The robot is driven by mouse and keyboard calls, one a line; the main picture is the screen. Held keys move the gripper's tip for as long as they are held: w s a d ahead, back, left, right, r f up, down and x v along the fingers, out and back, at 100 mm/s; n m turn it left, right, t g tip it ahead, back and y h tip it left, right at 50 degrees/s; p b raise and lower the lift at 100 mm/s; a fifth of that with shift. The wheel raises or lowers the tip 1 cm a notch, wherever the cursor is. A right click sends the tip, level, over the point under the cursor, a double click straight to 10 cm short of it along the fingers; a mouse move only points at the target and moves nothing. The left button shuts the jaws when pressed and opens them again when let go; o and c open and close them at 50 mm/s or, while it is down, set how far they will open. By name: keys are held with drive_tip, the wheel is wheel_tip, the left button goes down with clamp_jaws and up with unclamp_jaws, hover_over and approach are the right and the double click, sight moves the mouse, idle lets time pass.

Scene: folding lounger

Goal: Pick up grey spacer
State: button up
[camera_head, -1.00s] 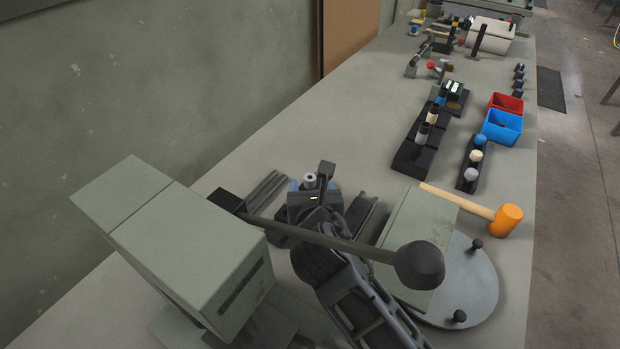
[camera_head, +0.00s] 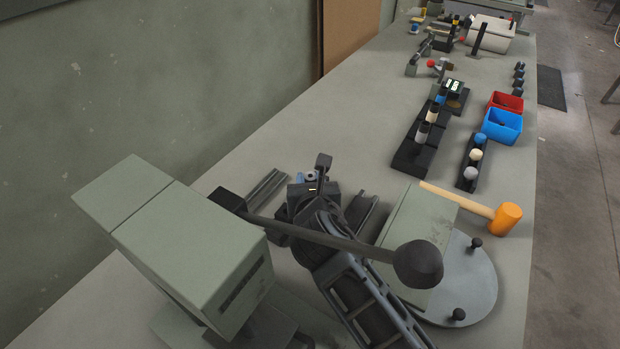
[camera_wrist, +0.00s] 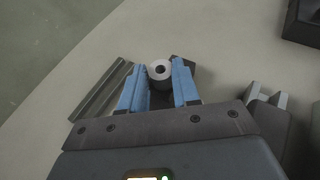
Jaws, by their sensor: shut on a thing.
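The grey spacer (camera_wrist: 160,71) is a short light-grey cylinder with a dark hole through its top. It stands between the blue finger pads of my gripper (camera_wrist: 158,88) in the wrist view, and the pads press on its sides. In the head view only a bit of the spacer (camera_head: 311,176) shows beside my gripper (camera_head: 307,180), with the rest hidden by the fingers and wrist. I cannot tell whether the spacer is clear of what is under it.
Grooved grey rails (camera_head: 264,190) lie left of my gripper. A green press-like machine (camera_head: 185,245) with a long ball-ended lever (camera_head: 310,235) is close to my arm. A mallet (camera_head: 505,218), a round plate (camera_head: 470,285) and a black block rack (camera_head: 413,155) are to the right.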

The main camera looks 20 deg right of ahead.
drive_tip(key=shift+c, duration=0.6)
